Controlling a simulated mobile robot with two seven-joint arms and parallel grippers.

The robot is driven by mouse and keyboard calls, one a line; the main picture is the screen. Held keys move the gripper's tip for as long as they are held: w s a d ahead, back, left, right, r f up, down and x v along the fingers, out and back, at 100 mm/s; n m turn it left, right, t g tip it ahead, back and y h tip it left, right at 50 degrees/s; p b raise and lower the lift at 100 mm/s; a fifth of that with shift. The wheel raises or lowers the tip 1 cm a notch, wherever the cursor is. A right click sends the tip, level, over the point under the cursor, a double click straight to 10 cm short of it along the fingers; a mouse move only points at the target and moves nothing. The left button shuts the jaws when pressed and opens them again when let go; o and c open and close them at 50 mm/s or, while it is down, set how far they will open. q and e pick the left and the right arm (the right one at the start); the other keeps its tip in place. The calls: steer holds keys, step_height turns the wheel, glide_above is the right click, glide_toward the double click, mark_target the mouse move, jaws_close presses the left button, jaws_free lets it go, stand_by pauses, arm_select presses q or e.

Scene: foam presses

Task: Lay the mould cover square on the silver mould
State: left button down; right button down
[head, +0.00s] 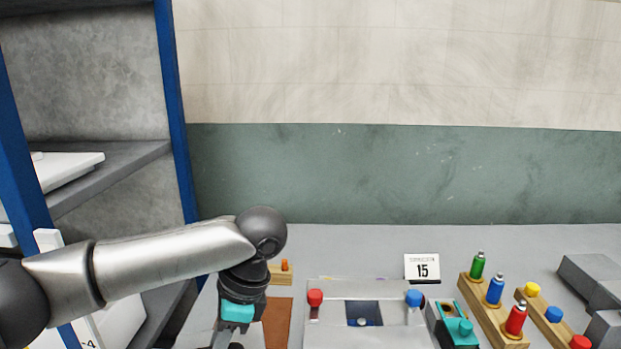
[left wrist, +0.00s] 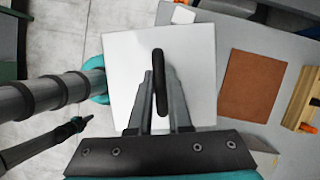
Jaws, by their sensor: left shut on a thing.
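The mould cover (left wrist: 190,60) is a flat white square plate with a dark bar handle (left wrist: 158,65) across its middle. My left gripper (left wrist: 160,80) is shut on that handle, and the plate hangs below the fingers. In the head view my left gripper (head: 228,338) is at the bottom edge, left of the brown mat; the cover there is mostly cut off. I cannot make out the silver mould for certain. A light grey unit (head: 335,292) with a dark square opening stands right of the mat. My right gripper is not in view.
The brown mat (head: 277,325) lies bare and also shows right of the cover in the left wrist view (left wrist: 252,86). Red (head: 315,298) and blue (head: 413,298) knobs top the grey unit. A "15" card, bottle racks and grey blocks stand further right; a blue-posted shelf is left.

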arm_select(q)
steer(key=n, duration=0.1)
steer(key=s+n+g, duration=0.1)
steer(key=n, duration=0.1)
steer(key=shift+s+a+f+b, duration=0.1)
steer(key=shift+s+f+b, duration=0.15)
steer(key=shift+b, duration=0.1)
steer(key=s+n+h, duration=0.1)
steer(key=n, duration=0.1)
steer(key=s+n+g+b, duration=0.1)
steer(key=n, duration=0.1)
steer(key=shift+s+a+f+n+h, duration=0.1)
steer(key=shift+a+f+n+h, duration=0.1)
steer(key=shift+n+h, duration=0.2)
steer(key=s+n, duration=0.1)
steer(key=n, duration=0.1)
steer(key=s+n+g+h+b, duration=0.1)
steer(key=n, duration=0.1)
steer(key=shift+a+f+h, duration=0.1)
steer(key=shift+a+h, duration=0.05)
steer(key=shift+h, duration=0.15)
steer(key=shift+s+n+h+b, duration=0.15)
steer(key=shift+s+n+h, duration=0.2)
steer(key=shift+n, duration=0.45)
steer(key=shift+s+n+h+b, duration=0.15)
steer(key=shift+s+n, duration=0.3)
steer(key=shift+n, duration=0.35)
